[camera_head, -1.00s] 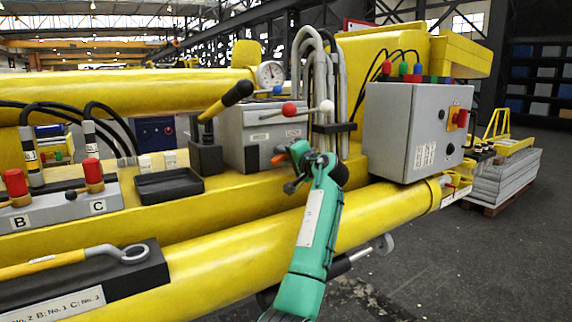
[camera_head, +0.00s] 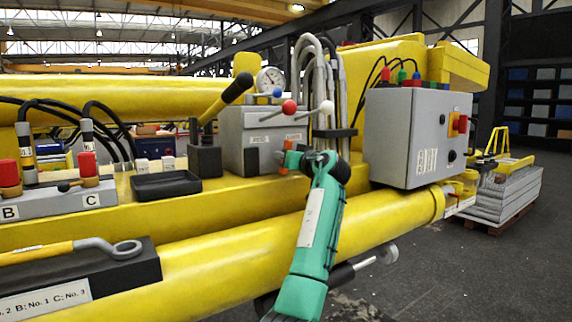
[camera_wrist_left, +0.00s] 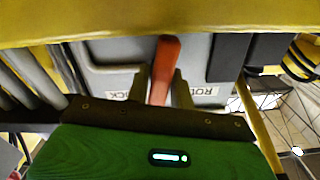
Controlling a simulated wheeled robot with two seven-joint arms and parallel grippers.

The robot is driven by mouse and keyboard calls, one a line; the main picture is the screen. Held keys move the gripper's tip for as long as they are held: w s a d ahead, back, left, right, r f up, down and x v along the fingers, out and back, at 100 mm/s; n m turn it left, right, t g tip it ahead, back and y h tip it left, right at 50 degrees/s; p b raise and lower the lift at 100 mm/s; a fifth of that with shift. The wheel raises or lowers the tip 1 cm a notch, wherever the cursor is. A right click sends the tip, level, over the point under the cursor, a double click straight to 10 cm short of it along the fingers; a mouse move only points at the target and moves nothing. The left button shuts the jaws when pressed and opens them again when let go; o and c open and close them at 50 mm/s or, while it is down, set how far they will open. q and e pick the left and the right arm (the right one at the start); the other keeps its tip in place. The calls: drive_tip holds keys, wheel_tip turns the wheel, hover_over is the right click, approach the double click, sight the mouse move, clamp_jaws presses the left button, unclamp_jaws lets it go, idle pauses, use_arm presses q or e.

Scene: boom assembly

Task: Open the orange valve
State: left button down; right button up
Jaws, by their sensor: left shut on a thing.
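The orange valve (camera_head: 285,171) is a small lever on the front of the grey control box (camera_head: 240,130). It is partly hidden by my left gripper in the head view. My left gripper (camera_head: 295,160), on the green arm, is at the lever. In the left wrist view the orange valve (camera_wrist_left: 165,62) stands upright between the two dark fingers of my left gripper (camera_wrist_left: 160,88), which are shut on it. The box face with partly covered labels shows behind it, upside down. My right gripper is not in view.
Red-knobbed (camera_head: 289,107) and white-knobbed levers rise from the box. A black-and-yellow lever (camera_head: 235,87) stands to its left, grey hoses (camera_head: 320,90) and a switch cabinet (camera_head: 410,135) to its right. A yellow tube (camera_head: 215,275) runs below, with a wrench (camera_head: 60,250) at left.

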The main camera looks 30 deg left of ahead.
use_arm(q)
drive_tip(key=c, duration=2.2)
unclamp_jaws()
drive_tip(key=shift+f+n+b, duration=0.1)
drive_tip(key=shift+n+b, duration=0.4)
drive_tip(key=shift+n, duration=0.9)
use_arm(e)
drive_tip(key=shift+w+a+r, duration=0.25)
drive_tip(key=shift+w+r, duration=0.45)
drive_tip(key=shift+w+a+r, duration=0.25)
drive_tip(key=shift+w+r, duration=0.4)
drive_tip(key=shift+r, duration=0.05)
use_arm(q)
drive_tip(key=c, duration=1.3)
unclamp_jaws()
drive_tip(key=shift+s+d, duration=0.15)
drive_tip(key=shift+d, duration=0.25)
drive_tip(key=shift+b+v, duration=1.15)
drive_tip(key=shift+v, duration=5.3)
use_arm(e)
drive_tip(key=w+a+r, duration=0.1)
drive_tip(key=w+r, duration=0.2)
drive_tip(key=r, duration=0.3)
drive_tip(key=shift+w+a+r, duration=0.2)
